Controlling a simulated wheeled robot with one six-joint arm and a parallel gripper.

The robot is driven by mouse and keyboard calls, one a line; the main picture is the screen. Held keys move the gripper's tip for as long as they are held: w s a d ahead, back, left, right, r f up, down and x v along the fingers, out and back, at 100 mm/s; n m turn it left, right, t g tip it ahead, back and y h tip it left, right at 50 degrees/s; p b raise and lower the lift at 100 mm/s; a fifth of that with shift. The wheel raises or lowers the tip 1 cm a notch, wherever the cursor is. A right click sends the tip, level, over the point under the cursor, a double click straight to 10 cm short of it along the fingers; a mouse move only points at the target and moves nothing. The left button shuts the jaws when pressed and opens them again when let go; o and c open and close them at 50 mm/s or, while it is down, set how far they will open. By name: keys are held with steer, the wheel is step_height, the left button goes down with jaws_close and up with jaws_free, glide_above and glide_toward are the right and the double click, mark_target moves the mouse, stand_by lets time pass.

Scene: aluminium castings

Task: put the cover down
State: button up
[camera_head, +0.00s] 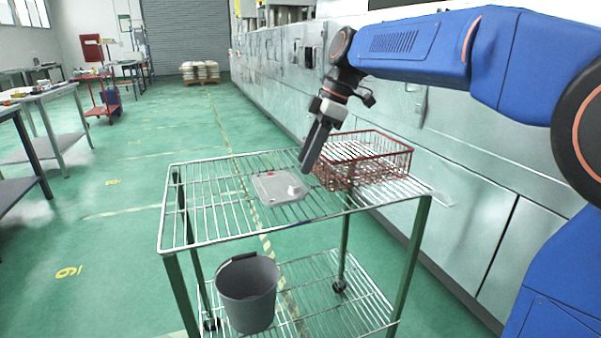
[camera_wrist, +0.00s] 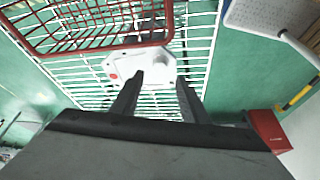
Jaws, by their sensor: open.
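The cover (camera_head: 275,187) is a flat, light grey casting with a red mark and a raised white part. It lies flat on the wire top of the trolley (camera_head: 215,215), left of the red wire basket. It also shows in the wrist view (camera_wrist: 152,64), partly behind the fingertips. My gripper (camera_head: 305,166) points down just beside the cover's right end, in front of the basket. In the wrist view its two fingers (camera_wrist: 158,82) are spread with nothing between them. Whether a fingertip touches the cover I cannot tell.
The red wire basket (camera_head: 372,178) stands on the trolley's right side, close to my gripper. A grey bucket (camera_head: 248,298) stands on the lower wire shelf. Grey machine cabinets (camera_head: 470,190) line the right side. The trolley top's left part is bare.

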steer(key=v, duration=0.5)
steer(key=shift+d+r, duration=0.15)
steer(key=shift+r, duration=0.15)
steer(key=s+d+f+m+t+h, duration=0.2)
steer(key=s+d+f+m, duration=0.7)
steer(key=s+f, duration=0.3)
steer(key=s+d+f+m+t+h, duration=0.2)
steer(key=s+d+f+m, duration=0.7)
steer(key=s+f, duration=0.4)
steer(key=s+d, duration=0.1)
steer(key=s, duration=0.3)
steer(key=shift+d+t, duration=0.25)
steer(key=shift+t, duration=0.15)
steer(key=shift+c, duration=1.2)
steer(key=shift+d, duration=0.15)
